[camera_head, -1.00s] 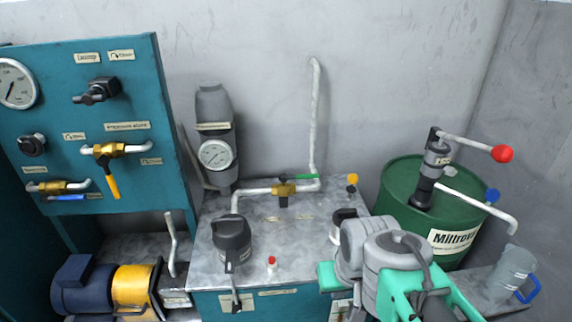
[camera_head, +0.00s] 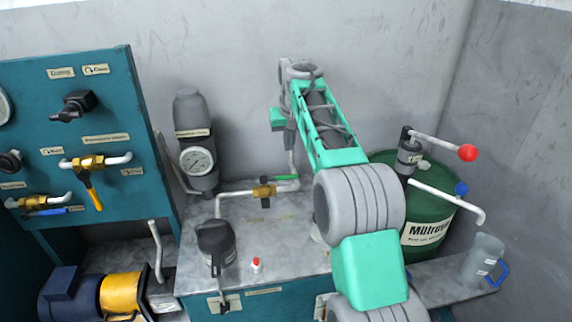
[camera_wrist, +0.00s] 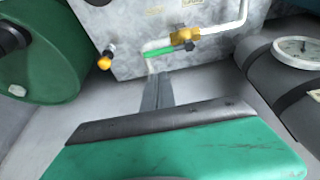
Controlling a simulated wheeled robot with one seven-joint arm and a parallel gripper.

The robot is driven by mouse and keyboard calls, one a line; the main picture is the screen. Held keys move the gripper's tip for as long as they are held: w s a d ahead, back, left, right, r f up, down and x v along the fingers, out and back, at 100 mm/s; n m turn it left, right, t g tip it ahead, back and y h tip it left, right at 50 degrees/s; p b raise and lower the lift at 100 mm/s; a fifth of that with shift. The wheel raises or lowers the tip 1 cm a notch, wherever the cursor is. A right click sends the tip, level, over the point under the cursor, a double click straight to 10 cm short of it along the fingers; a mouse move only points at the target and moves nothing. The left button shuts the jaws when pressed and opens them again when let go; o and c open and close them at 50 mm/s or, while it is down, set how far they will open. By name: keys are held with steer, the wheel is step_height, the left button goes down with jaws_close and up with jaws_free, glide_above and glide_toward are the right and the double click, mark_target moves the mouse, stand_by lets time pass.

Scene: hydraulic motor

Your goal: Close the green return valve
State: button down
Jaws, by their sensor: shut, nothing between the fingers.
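The green return valve has a green lever handle (camera_head: 286,177) on a brass body (camera_head: 264,191). The handle lies along the white pipe, on top of the grey tank. In the wrist view the green handle (camera_wrist: 168,51) and brass body (camera_wrist: 183,36) are in clear sight. My gripper (camera_head: 290,140) points downward above the handle, near the wall. In the wrist view my gripper's fingers (camera_wrist: 157,80) are together and empty, with their tips just short of the pipe and handle in the picture. I cannot tell the exact gap.
A gauge (camera_head: 197,160) on a grey cylinder stands to the left. A black-capped filler (camera_head: 215,240) and red button (camera_head: 256,265) are in front. A green barrel (camera_head: 432,212) stands right.

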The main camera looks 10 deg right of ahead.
glide_above(280, 179)
steer(key=w+d, duration=0.2)
steer(key=w, duration=0.1)
step_height(280, 179, down, 3)
steer(key=shift+s+d+p, duration=0.15)
steer(key=shift+d+p, duration=0.05)
steer(key=shift+p, duration=0.15)
steer(key=shift+f, duration=0.1)
step_height(280, 179, down, 10)
steer(key=b, duration=0.1)
steer(key=shift+s, duration=0.25)
